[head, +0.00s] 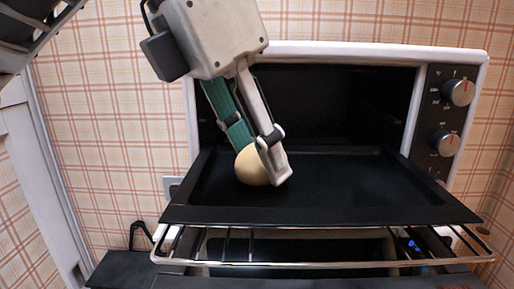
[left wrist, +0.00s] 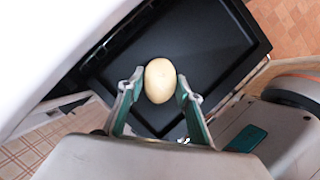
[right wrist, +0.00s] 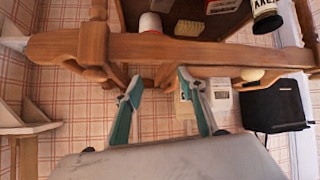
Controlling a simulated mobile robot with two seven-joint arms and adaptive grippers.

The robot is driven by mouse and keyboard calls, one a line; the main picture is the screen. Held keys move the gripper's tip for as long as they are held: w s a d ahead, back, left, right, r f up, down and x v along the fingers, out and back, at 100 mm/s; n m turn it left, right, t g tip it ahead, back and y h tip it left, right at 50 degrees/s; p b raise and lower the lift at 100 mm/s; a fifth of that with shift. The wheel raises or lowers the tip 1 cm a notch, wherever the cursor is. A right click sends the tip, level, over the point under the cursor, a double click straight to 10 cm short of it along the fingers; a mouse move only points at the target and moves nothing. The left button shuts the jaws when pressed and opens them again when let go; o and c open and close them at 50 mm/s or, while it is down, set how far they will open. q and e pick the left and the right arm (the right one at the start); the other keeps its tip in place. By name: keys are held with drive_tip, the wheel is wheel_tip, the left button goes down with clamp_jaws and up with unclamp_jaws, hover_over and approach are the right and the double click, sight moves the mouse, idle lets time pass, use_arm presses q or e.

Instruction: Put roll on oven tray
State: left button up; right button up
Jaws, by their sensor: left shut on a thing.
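A pale round roll (head: 248,168) is between the fingers of my left gripper (head: 262,163), low over the left part of the black oven tray (head: 345,190). The left wrist view shows the roll (left wrist: 160,80) with a fingertip on each side and the dark tray (left wrist: 215,45) beneath. I cannot tell whether the roll touches the tray. The tray lies level, partly inside the open oven (head: 360,49). My right gripper (right wrist: 160,82) shows in the right wrist view, open and empty, facing a wooden piece of furniture.
A wire rack (head: 330,264) sticks out below the tray. The oven's knobs (head: 459,92) are at the right. The right part of the tray is bare. In the right wrist view, a wooden shelf rail (right wrist: 200,50) with several items beyond it lies close to my fingers.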

use_arm(q)
drive_tip(key=o, duration=0.7)
drive_tip(key=shift+f, duration=0.15)
drive_tip(key=o, duration=0.4)
use_arm(e)
drive_tip(key=shift+a+f, duration=0.1)
drive_tip(key=shift+a, duration=0.15)
use_arm(q)
drive_tip(key=shift+r, duration=0.3)
drive_tip(key=v, duration=1.1)
drive_tip(key=shift+s+a+r, duration=0.1)
drive_tip(key=shift+a+r, duration=0.1)
drive_tip(key=shift+r, duration=0.15)
use_arm(e)
drive_tip(key=shift+d, duration=0.1)
